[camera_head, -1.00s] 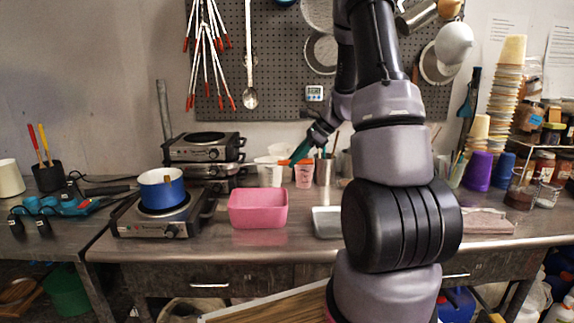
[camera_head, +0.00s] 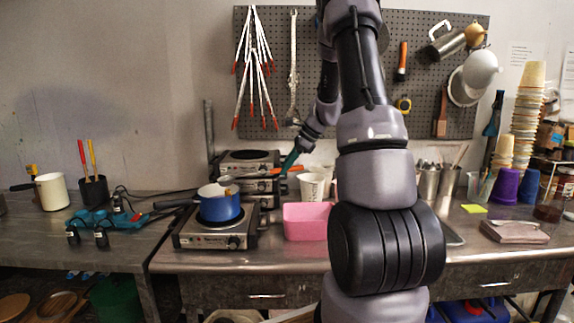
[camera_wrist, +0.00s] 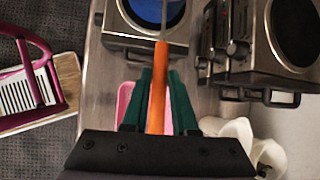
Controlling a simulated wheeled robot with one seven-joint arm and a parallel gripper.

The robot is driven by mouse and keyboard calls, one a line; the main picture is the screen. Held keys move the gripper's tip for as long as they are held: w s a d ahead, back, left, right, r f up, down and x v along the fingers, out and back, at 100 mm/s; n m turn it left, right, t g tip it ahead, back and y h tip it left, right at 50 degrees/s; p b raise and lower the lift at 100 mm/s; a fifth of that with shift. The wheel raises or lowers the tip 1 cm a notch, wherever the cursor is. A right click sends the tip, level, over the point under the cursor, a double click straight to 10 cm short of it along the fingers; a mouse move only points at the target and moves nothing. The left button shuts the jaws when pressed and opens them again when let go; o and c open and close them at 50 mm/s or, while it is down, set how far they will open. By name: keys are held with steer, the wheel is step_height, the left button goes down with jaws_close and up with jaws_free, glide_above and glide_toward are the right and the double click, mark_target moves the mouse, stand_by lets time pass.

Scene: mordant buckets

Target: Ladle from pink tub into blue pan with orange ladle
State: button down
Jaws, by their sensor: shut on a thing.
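My gripper (camera_head: 289,162) is shut on the orange ladle (camera_wrist: 157,88), whose handle lies between the green fingers in the wrist view. It is above and behind the pink tub (camera_head: 306,222), to the right of the blue pan (camera_head: 220,209). The ladle's thin metal stem runs toward the blue pan (camera_wrist: 148,14) and leaves the wrist view at its top edge. A pale shape at the pan's rim may be the ladle's bowl; I cannot tell its contents. The pan stands on a hot plate. The pink tub shows partly behind the fingers in the wrist view (camera_wrist: 124,100).
The front hot plate (camera_head: 214,238) carries the pan; stacked hot plates (camera_head: 247,160) stand behind it. White cups (camera_head: 313,186) stand behind the tub. A cream pot (camera_head: 52,192) and a black tool holder (camera_head: 94,191) stand far left. My arm hides part of the counter.

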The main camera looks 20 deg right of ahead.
steer(key=shift+w+a+r+g+h, duration=0.25)
steer(key=shift+a+r+h, duration=0.25)
steer(key=shift+r, duration=0.7)
steer(key=shift+w+a+r+g+h, duration=0.1)
steer(key=shift+a+r+g+h, duration=0.15)
steer(key=shift+r+h, duration=0.65)
steer(key=shift+w+a+r+g+h, duration=0.25)
steer(key=shift+a+r, duration=0.2)
steer(key=shift+r, duration=1)
steer(key=w+a+r+g+h, duration=0.1)
steer(key=w+a+r+h, duration=0.1)
steer(key=a, duration=0.3)
steer(key=w+a+r+g+h, duration=0.1)
steer(key=w+a+r+h, duration=0.1)
steer(key=a+r+h, duration=0.2)
steer(key=w+a+r+n+g+h, duration=0.1)
steer(key=w+a+r+h, duration=0.1)
steer(key=a, duration=0.5)
steer(key=shift+w+r+g+h, duration=0.35)
steer(key=shift+r+h, duration=0.4)
steer(key=shift+r, duration=0.3)
steer(key=shift+a, duration=0.1)
steer(key=shift+r, duration=2.5)
